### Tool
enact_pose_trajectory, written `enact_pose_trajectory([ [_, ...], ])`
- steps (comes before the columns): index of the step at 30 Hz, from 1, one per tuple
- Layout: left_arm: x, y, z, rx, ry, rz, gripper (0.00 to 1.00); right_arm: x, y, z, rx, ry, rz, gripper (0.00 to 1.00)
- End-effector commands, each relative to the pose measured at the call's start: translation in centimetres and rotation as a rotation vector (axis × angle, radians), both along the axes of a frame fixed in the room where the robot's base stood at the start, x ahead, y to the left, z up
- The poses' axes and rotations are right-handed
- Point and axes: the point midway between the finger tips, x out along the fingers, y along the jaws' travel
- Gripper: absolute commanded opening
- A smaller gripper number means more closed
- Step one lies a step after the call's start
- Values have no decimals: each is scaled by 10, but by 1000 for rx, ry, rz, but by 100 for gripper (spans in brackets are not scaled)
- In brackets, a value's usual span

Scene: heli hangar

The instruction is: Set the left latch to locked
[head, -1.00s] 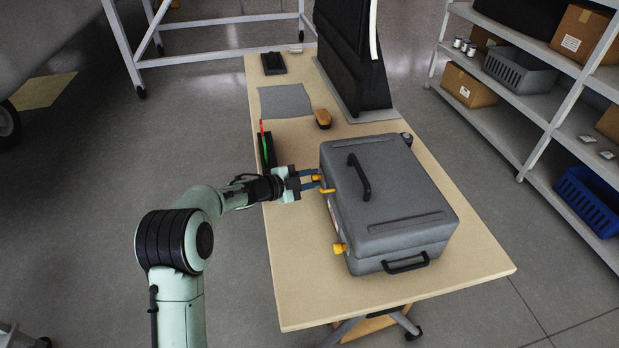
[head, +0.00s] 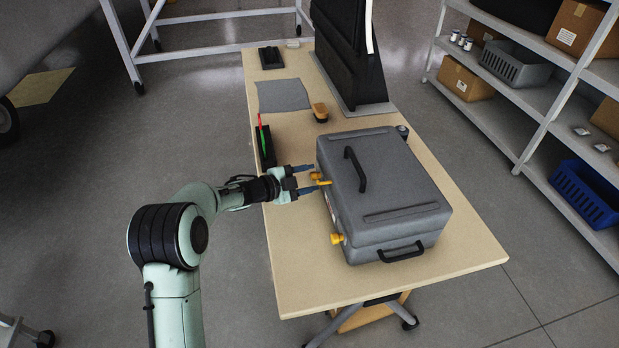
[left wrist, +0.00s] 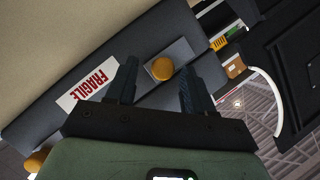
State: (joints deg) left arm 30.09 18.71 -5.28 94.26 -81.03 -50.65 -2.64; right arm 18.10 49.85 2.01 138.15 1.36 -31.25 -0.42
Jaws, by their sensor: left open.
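A grey hard case (head: 385,185) lies on the table with two orange latches on its side facing my left arm. The farther latch (head: 322,182) is by my left gripper (head: 311,178). The nearer latch (head: 337,239) sits toward the case's near corner. My left gripper is open, its dark fingers apart on either side of the farther latch. In the left wrist view that latch (left wrist: 162,68) shows as a round orange end between the fingers; contact cannot be told. The other latch (left wrist: 35,160) is at the lower left corner there. My right gripper is not in view.
The case stands on a wooden table (head: 290,280). A black holder (head: 265,147) with red and green items, a brush (head: 320,112) and a grey mat (head: 284,95) lie beyond my gripper. A tall black panel (head: 350,55) stands at the back. Shelves are at right.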

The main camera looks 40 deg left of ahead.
Motion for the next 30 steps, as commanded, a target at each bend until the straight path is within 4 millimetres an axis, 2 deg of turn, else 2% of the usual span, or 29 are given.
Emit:
enact_pose_trajectory([
  [9,-64,22,21,1,1,4,52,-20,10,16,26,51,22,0],
  [15,-97,32,29,1,2,2,52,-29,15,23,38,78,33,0],
  [21,-112,36,33,-1,1,1,52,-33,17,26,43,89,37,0],
  [30,-113,36,33,0,1,-1,52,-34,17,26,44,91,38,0],
])
